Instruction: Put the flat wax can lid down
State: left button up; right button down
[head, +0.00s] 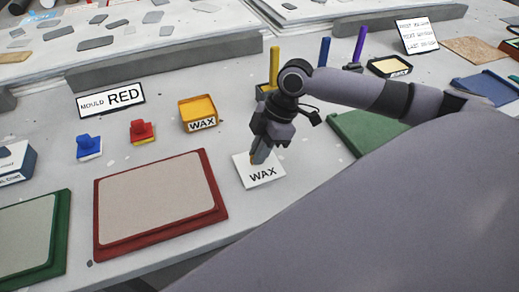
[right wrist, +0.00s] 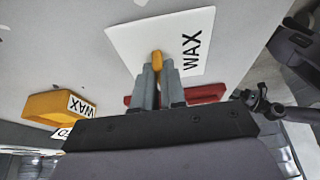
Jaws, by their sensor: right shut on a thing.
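The wax can lid (head: 266,178) is a thin white square plate marked WAX, below my right gripper in the head view. It also shows in the right wrist view (right wrist: 130,42), with a small orange grip piece (right wrist: 157,57) near its middle. My right gripper (head: 257,158) is shut on that piece from above. The lid looks flat, at or very close to the bench; I cannot tell whether it touches. The yellow-orange wax can (head: 198,108), labelled WAX, stands to the left and farther back. My left gripper is not in view.
A red-framed mould (head: 158,205) lies left of the lid, close to it. A green panel (head: 372,130) lies to the right, behind my arm. Red (head: 141,131) and blue (head: 89,147) blocks and a MOULD RED sign (head: 110,100) stand at left. The bench's front edge is near.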

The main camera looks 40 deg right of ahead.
jog(key=c, duration=1.2)
grip_release()
jog(key=shift+f, duration=0.1)
jog(key=v, duration=1.2)
jog(key=shift+d, duration=0.1)
